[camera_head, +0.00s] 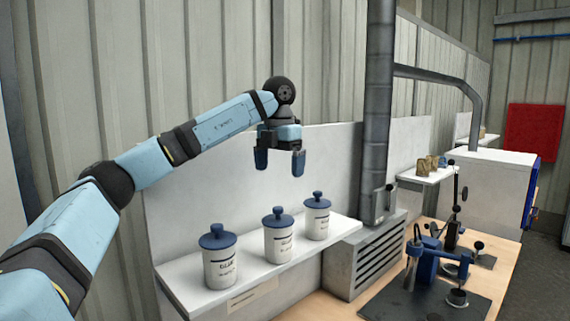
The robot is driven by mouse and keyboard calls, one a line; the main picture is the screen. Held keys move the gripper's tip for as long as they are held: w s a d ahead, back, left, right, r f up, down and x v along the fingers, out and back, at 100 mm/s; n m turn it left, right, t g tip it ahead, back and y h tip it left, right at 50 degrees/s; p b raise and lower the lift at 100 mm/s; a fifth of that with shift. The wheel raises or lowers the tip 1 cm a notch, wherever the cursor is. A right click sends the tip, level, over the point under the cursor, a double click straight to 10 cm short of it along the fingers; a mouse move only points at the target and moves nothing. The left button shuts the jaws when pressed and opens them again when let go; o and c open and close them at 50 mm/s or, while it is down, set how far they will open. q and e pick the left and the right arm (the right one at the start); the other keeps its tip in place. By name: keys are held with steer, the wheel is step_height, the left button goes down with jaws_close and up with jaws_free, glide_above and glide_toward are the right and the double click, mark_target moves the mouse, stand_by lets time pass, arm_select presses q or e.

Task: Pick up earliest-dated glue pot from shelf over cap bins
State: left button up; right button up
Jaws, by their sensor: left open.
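Three white glue pots with blue knobbed lids stand upright in a row on a white shelf (185,283). The near-left pot (220,266) is largest in view, the middle pot (279,243) stands behind it to the right, and the far pot (317,222) is smallest. Each has dark print on its front, too small to read as a date. My left gripper (279,165) is open and empty, fingers pointing down, above the row and apart from the lids. It shows over the middle pot in the picture. My right gripper is not in view. No cap bins can be made out.
A grey vented box (362,262) with a vertical duct (377,110) stands right of the shelf. A wooden bench (497,245) carries blue fixtures (432,262) on a dark mat. A white back panel (190,200) rises behind the pots. Another small shelf (424,177) holds tan items.

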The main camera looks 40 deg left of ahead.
arm_select(q)
steer(key=b, duration=0.2)
glide_above(279, 216)
steer(key=f, duration=0.6)
steer(key=shift+w+a, duration=0.35)
steer(key=shift+w, duration=0.05)
step_height(279, 216, down, 6)
steer(key=shift+f+p, duration=0.25)
steer(key=shift+p, duration=0.5)
steer(key=shift+f, duration=0.7)
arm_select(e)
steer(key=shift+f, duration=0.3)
arm_select(q)
steer(key=c, duration=1.1)
steer(key=o, duration=1.1)
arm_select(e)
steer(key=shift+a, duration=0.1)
